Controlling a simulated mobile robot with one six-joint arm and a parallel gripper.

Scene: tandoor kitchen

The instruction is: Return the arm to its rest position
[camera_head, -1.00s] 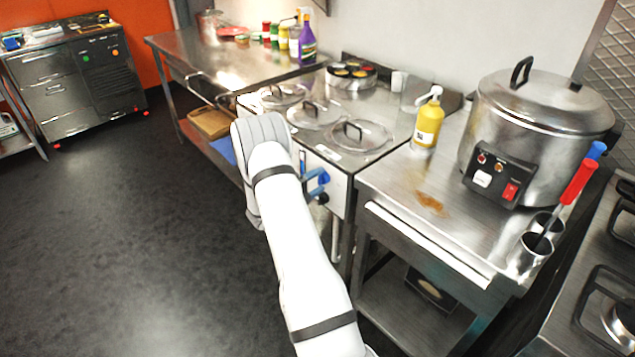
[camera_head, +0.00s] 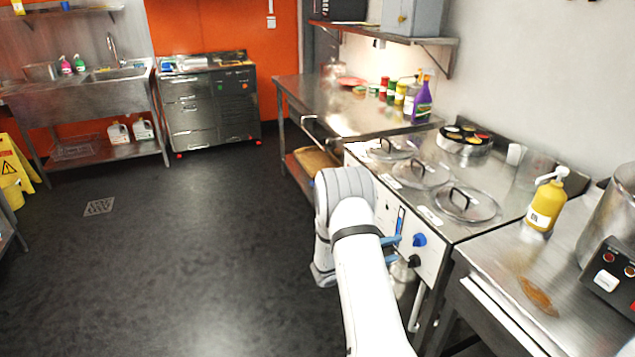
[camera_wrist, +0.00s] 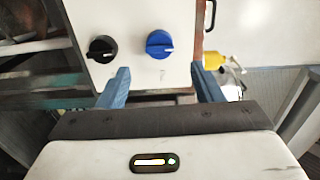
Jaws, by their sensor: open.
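My gripper (camera_head: 391,250) is in front of the panel of the steel counter unit (camera_head: 433,262) in the head view, at the end of my white arm. In the wrist view my gripper (camera_wrist: 160,68) has its two blue fingers wide apart with nothing between them. Beyond the fingers is the white panel (camera_wrist: 130,20) with a black knob (camera_wrist: 102,50) and a blue knob (camera_wrist: 160,44). The blue knob (camera_head: 419,239) and black knob (camera_head: 414,261) also show in the head view, just right of my fingers. I cannot tell the exact gap to the panel.
Lidded pots (camera_head: 466,203) sit in the unit's top. A yellow pump bottle (camera_head: 546,200) stands on the right-hand steel table (camera_head: 500,292); a large cooker (camera_head: 612,250) is partly cut off. Dark floor (camera_head: 200,250) to the left is open, with a yellow sign (camera_head: 12,172) at the far left.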

